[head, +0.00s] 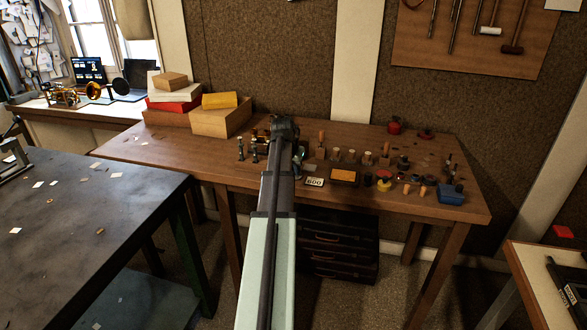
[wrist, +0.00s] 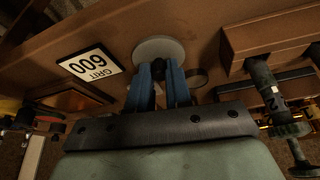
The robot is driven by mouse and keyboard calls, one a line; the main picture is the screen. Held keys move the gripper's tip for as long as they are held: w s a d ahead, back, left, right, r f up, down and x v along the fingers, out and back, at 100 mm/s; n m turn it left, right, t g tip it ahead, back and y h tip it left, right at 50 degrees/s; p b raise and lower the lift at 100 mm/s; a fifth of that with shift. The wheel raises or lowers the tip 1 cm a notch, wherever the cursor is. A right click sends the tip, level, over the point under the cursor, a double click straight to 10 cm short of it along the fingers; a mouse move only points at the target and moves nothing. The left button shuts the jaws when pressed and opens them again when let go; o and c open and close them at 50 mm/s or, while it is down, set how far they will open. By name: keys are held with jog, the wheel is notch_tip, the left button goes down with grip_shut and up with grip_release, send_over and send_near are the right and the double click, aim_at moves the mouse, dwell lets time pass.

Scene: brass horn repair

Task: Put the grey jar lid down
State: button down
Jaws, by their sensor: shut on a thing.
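The grey jar lid (wrist: 159,49) is a round, pale grey disc in the wrist view, with a small dark knob between my fingertips. My gripper (wrist: 162,70) has two blue fingers and is shut on the lid at this knob. The lid is over the brown workbench (wrist: 200,28); I cannot tell whether it touches the wood. In the head view my arm covers most of the gripper, and I cannot make out the lid there.
A white GRIT 600 card (head: 314,182) lies close beside the gripper, with an orange-topped dark block (head: 344,177) to its right. Several small tools and jars crowd the bench's right half. Boxes (head: 220,117) stand at the back left. The bench's front left is bare.

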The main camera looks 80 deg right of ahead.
jog(key=shift+f, duration=0.1)
jog(key=c, duration=1)
grip_release()
jog(key=shift+c, duration=0.2)
jog(key=v, duration=1.2)
